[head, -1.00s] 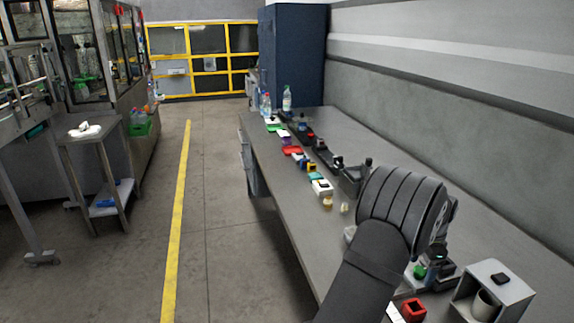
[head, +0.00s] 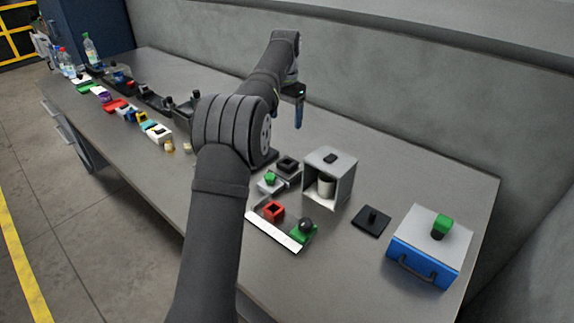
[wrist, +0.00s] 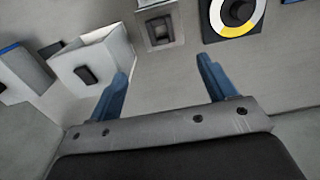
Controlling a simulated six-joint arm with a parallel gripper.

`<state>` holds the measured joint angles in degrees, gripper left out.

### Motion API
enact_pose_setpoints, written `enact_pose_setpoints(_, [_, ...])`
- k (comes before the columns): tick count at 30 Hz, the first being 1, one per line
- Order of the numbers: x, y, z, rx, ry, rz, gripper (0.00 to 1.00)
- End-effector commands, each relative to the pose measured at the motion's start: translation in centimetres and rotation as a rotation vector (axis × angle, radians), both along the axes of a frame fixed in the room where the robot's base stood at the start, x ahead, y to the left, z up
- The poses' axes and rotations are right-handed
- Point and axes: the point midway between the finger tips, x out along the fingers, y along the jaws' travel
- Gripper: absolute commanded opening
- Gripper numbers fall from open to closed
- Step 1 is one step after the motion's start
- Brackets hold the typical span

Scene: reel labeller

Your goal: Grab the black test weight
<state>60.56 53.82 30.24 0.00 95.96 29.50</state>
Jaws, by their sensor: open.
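I cannot tell for sure which black thing is the test weight. A flat black square with an upright knob (head: 371,220) lies on the bench right of the open white box. It seems to show at the left of the wrist view (wrist: 51,48). A dark ball (head: 305,225) sits on a green block near the white strip. A small black piece (head: 330,157) lies on top of the white box (head: 343,183) and also shows in the wrist view (wrist: 86,75). My gripper (head: 299,122) is open and empty above the bench, behind the white box; its blue fingers (wrist: 166,85) touch nothing.
A blue box with a handle (head: 420,265) carries a green-topped piece (head: 440,226) at the right. A red square block (head: 273,211) and a dark square block (head: 287,167) stand left of the white box. Several small items line the bench's far left.

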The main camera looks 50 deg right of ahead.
Motion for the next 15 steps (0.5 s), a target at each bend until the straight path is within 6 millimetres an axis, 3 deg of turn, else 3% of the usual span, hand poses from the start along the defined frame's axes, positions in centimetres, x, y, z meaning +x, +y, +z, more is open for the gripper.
enact_pose_setpoints(15, [0.0, 0.1, -10.2, 0.002, 0.001, 0.000, 0.76])
